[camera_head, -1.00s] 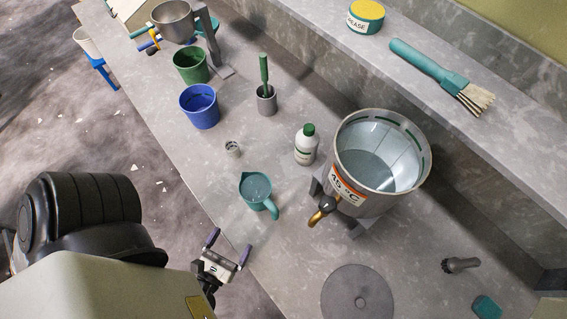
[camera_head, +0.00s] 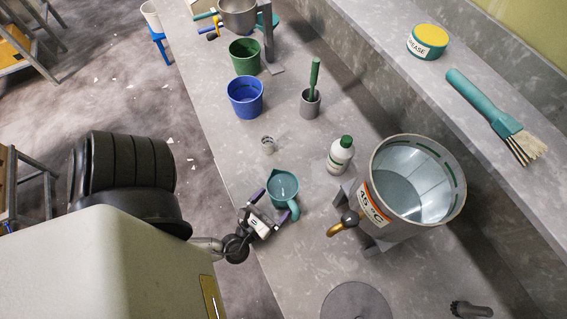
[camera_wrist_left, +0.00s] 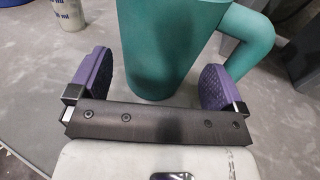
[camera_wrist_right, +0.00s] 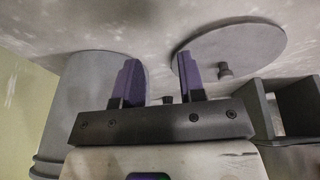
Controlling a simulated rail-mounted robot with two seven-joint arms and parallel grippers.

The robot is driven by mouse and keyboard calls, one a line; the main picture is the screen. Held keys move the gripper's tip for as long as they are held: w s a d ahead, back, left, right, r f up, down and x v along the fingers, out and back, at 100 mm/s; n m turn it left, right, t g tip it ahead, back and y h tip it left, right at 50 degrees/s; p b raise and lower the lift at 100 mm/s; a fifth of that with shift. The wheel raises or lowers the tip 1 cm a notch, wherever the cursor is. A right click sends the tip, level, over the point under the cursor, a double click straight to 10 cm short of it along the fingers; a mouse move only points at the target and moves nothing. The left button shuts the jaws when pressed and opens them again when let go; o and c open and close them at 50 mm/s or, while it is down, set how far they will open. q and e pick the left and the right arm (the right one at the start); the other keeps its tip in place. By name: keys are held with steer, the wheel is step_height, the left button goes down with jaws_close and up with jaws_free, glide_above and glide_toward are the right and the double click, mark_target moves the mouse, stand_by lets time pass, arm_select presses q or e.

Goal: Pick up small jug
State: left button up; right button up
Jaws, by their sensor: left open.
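The small teal jug (camera_head: 283,186) stands upright on the grey bench in the head view, its handle toward the lower right. My left gripper (camera_head: 267,211) is open at the jug's near side, low by the bench. In the left wrist view the jug (camera_wrist_left: 165,45) stands just beyond and partly between the spread purple fingers (camera_wrist_left: 155,82), with its handle on the right. Neither finger clearly presses on it. My right gripper (camera_wrist_right: 160,80) shows only in its own wrist view, with its fingers apart and nothing between them.
The metal pail (camera_head: 452,207) with a brass tap stands right of the jug. A white bottle (camera_head: 340,157) with a green cap stands behind it. A round grey disc (camera_head: 357,305) lies in front.

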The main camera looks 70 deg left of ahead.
arm_select(q)
steer(key=shift+x, duration=1.45)
steer(key=shift+c, duration=0.4)
steer(key=shift+r, duration=0.1)
steer(key=c, duration=0.9)
